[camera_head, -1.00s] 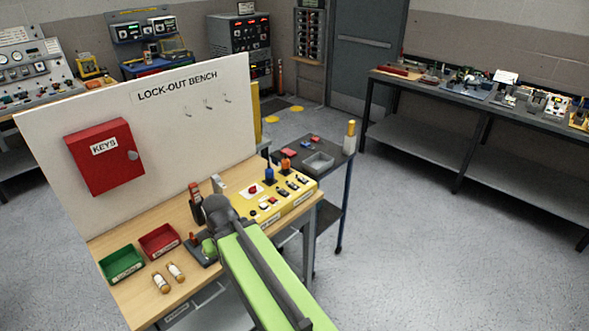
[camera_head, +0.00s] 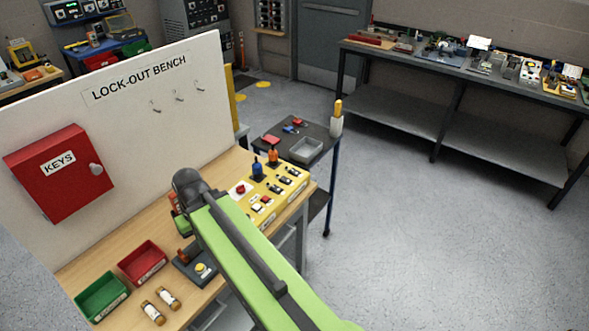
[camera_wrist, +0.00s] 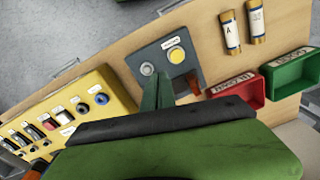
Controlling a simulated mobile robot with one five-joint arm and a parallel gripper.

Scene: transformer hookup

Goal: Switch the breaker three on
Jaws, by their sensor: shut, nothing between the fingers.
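A yellow control panel (camera_head: 270,192) with several small black switches, a red button and two knobs, blue and orange, sits at the right end of the lock-out bench. It also shows at the left of the wrist view (camera_wrist: 62,112), with its switches (camera_wrist: 22,138) in a row. I cannot read which one is breaker three. My gripper is mostly hidden behind my arm in the head view. In the wrist view, my gripper (camera_wrist: 158,92) is shut and empty, over the bench beside a grey box (camera_wrist: 160,62) with a yellow button, apart from the yellow panel.
The bench top (camera_head: 130,245) holds a red bin (camera_head: 143,262), a green bin (camera_head: 102,297) and two fuses (camera_head: 160,305). A white board with a red key box (camera_head: 58,172) rises behind. A cart (camera_head: 300,140) stands beyond the bench. Floor at right is clear.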

